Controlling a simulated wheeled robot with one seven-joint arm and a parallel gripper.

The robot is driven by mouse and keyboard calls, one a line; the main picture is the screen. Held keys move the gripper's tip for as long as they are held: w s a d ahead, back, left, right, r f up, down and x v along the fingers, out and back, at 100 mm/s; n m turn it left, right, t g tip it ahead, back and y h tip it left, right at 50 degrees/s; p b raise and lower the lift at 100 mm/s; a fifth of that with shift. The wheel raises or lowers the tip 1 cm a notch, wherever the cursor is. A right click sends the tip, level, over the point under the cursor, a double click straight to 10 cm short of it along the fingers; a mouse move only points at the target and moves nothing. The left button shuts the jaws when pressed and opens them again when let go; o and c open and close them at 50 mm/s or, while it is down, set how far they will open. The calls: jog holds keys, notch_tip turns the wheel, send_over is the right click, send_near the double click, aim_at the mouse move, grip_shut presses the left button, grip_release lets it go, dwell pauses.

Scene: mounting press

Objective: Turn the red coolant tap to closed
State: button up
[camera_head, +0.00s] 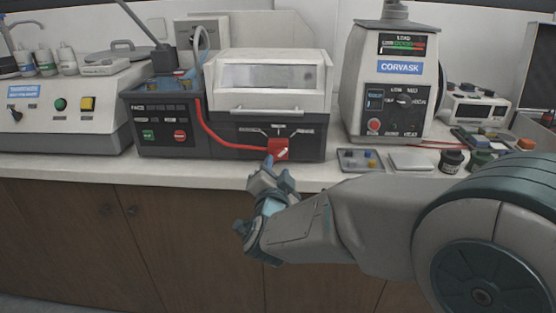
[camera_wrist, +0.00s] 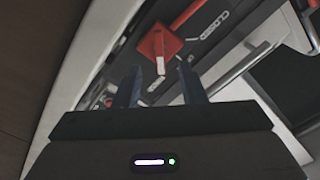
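The red coolant tap (camera_head: 279,149) is a square red knob with a white pointer mark, on the dark front panel of the machine with a clear-windowed lid. In the wrist view the tap (camera_wrist: 159,42) lies just beyond my fingertips, its white mark pointing down toward the gap. My gripper (camera_wrist: 160,82) is open and empty, its two dark fingers apart and not around the tap. In the head view my gripper (camera_head: 268,162) is just in front of and below the tap.
A red hose (camera_head: 228,142) runs along the panel to the tap. A silver lid handle (camera_head: 267,111) is above it. A small tray (camera_head: 343,167), a pale flat block (camera_head: 411,162) and dark jars (camera_head: 452,161) stand to the right on the counter. The space before the cabinets is clear.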

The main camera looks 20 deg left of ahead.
aim_at(278, 157)
jog(key=shift+x, duration=2.8)
jog(key=shift+s, duration=0.1)
grip_shut()
